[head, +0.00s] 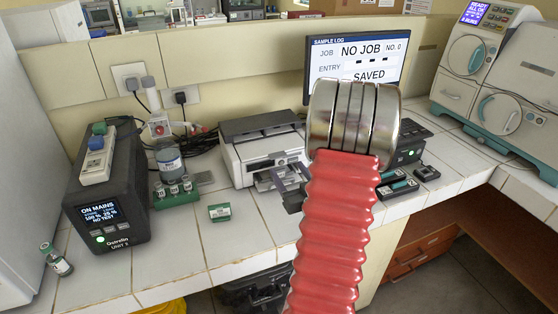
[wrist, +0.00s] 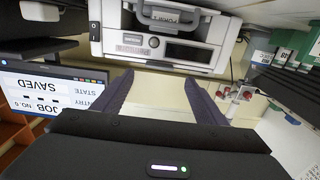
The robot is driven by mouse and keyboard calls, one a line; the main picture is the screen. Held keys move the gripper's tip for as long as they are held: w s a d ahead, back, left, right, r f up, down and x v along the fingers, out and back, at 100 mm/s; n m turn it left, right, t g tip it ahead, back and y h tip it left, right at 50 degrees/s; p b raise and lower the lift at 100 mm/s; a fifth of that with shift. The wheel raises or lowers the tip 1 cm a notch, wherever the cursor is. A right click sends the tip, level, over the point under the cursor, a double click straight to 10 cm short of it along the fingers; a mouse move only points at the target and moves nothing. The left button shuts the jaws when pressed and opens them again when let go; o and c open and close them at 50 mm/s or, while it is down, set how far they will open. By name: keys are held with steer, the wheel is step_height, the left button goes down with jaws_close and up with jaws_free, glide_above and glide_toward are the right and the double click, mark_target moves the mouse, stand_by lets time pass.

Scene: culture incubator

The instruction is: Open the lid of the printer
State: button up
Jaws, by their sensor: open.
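The printer (head: 262,160) is a white box with a dark grey lid (head: 258,124) on the tiled bench. The lid looks closed and flat. In the wrist view the printer (wrist: 130,38) appears upside down at the top, with its front slot and a grey handle-like part (wrist: 170,17) facing me. My gripper (wrist: 162,80) is open, its two dark fingers apart and nothing between them. In the head view part of it (head: 291,191) shows just in front of the printer's right side; my red arm hides the rest. I see no contact with the lid.
A monitor (head: 355,50) stands behind my arm on the right. A black power unit (head: 105,190) is at the left. A bottle (head: 169,160), a green vial rack (head: 177,195) and a small green box (head: 219,212) stand left of the printer.

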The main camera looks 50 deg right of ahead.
mark_target(279, 157)
steer(key=x, duration=0.7)
steer(key=shift+w+d, duration=0.2)
steer(key=shift+w, duration=0.15)
steer(key=shift+c, duration=0.2)
